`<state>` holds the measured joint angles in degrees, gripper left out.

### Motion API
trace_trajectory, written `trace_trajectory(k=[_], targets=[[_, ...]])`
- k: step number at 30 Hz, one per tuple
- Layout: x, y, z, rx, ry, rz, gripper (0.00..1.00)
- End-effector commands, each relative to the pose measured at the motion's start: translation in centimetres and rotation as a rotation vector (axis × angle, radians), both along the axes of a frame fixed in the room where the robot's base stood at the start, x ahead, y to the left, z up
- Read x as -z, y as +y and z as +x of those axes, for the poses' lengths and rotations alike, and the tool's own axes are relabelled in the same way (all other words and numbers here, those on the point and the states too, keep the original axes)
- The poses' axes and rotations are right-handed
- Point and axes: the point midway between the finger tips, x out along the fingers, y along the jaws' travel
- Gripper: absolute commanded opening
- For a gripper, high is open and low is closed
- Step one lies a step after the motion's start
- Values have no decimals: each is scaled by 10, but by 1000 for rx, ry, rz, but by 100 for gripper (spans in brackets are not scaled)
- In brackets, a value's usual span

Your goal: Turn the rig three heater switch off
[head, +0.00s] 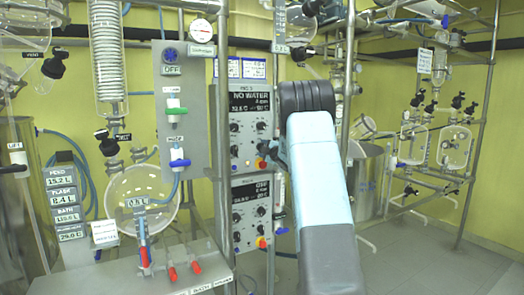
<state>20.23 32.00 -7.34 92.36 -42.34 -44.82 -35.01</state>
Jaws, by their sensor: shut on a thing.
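The upper control box (250,112) hangs on the metal frame left of my arm. Its dark display reads "NO WATER", and the small title above it is too blurred to read surely. Knobs line its left side, and a red-orange knob (261,163) shows at its lower right. My gripper (268,151) is at the right side of this box, its dark fingers shut on a small part there, which looks like the heater switch. The fingers and wrist hide the switch itself, so its position cannot be told.
A second control box (251,212) sits just below. A grey valve panel (181,100) with green and blue handles stands to the left. A round glass flask (142,200) is above a bench with red-tipped parts (195,267). More glassware (455,147) stands right; the right floor (435,265) is clear.

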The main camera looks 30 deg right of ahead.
Motion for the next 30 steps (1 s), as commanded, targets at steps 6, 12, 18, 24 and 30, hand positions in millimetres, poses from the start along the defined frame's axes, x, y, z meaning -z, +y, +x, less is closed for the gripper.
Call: trace_trajectory(k=[6,12,18,24,30], targets=[[4,5,2,-6,-1,-157,25],[5,5,2,-7,-4,-255,25],[5,5,1,-7,-5,-307,25],[6,5,1,-7,-5,-323,25],[6,5,1,-7,-5,-323,25]])
